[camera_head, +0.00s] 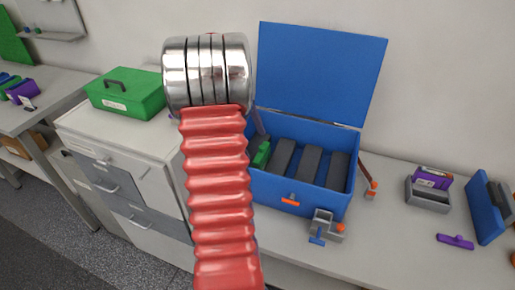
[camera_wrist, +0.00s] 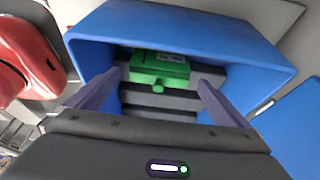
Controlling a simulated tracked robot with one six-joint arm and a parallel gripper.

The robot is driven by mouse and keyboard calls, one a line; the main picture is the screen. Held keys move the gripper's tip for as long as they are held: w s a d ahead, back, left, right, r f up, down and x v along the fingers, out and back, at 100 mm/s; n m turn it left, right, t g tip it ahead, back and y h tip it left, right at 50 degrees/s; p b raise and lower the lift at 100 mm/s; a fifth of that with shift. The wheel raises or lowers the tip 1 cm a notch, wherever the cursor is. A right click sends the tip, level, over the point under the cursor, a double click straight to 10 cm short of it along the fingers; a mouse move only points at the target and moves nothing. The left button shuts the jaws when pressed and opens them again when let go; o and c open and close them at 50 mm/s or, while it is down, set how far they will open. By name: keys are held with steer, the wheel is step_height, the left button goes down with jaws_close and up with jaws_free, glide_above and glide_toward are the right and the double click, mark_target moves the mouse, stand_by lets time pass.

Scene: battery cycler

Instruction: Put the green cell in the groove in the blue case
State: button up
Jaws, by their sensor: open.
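The blue case (camera_head: 300,200) stands open on the bench in the head view, its lid (camera_head: 320,75) raised behind it. Dark grey dividers run inside it. The green cell (camera_head: 262,155) shows at the left end of the inside, partly hidden by my arm. In the wrist view the green cell (camera_wrist: 160,68) lies inside the case (camera_wrist: 190,25), against the dark grey dividers, with a small round knob towards me. My gripper (camera_wrist: 160,80) is open, one finger on each side of the cell with gaps between. I cannot tell how deep the cell sits.
A closed green case (camera_head: 127,95) sits on the drawer cabinet at left. A grey holder with a purple cell (camera_head: 432,180), a small purple piece (camera_head: 455,241) and a blue panel-like object (camera_head: 487,212) are at right. A grey clamp (camera_head: 325,227) stands at the case's front.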

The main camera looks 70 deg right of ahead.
steer(key=v, duration=0.5)
stand_by(0.8)
